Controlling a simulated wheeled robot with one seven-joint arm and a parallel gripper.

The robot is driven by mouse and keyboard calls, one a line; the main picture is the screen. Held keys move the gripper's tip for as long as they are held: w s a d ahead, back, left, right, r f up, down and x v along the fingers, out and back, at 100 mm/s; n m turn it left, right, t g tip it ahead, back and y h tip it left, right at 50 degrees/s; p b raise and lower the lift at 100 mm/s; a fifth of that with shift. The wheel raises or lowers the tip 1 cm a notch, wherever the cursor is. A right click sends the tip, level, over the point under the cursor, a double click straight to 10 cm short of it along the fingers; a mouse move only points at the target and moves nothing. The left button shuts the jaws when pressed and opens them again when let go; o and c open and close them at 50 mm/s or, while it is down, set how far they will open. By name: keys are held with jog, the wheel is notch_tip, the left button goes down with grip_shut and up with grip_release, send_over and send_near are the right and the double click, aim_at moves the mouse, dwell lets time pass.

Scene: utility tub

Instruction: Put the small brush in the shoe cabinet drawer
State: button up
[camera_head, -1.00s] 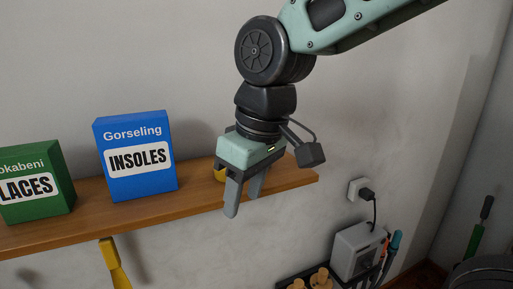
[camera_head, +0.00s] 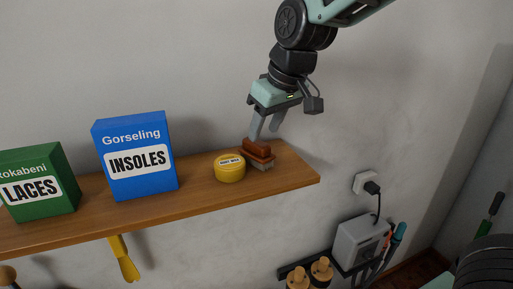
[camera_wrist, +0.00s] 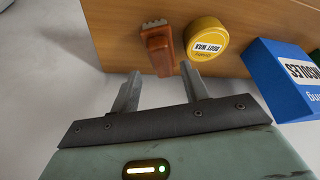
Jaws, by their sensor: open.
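The small brush (camera_head: 258,153) has a reddish-brown wooden body and pale bristles. It lies on the wooden shelf (camera_head: 205,200) near its right end, just right of a yellow tin. My gripper (camera_head: 264,138) is open and empty, above and slightly behind the brush in the head view. In the wrist view the brush (camera_wrist: 158,50) lies beyond the two spread fingertips (camera_wrist: 159,80), apart from them or nearly so. I cannot tell whether a finger touches it. No shoe cabinet drawer shows in these views.
The yellow tin (camera_head: 230,168) sits close beside the brush. A blue INSOLES box (camera_head: 136,155) and a green LACES box (camera_head: 38,182) stand farther left. A yellow shoehorn-like tool (camera_head: 124,262) hangs below the shelf. A wall socket (camera_head: 366,184) and grey box (camera_head: 360,243) are lower right.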

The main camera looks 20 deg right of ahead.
aim_at(256, 144)
jog(key=shift+w+p+x, duration=0.2)
jog(key=shift+p+x, duration=1)
jog(key=shift+x, duration=1.85)
jog(key=shift+a+r, duration=0.15)
jog(key=shift+a, duration=0.05)
jog(key=c, duration=0.8)
jog(key=shift+o, duration=0.2)
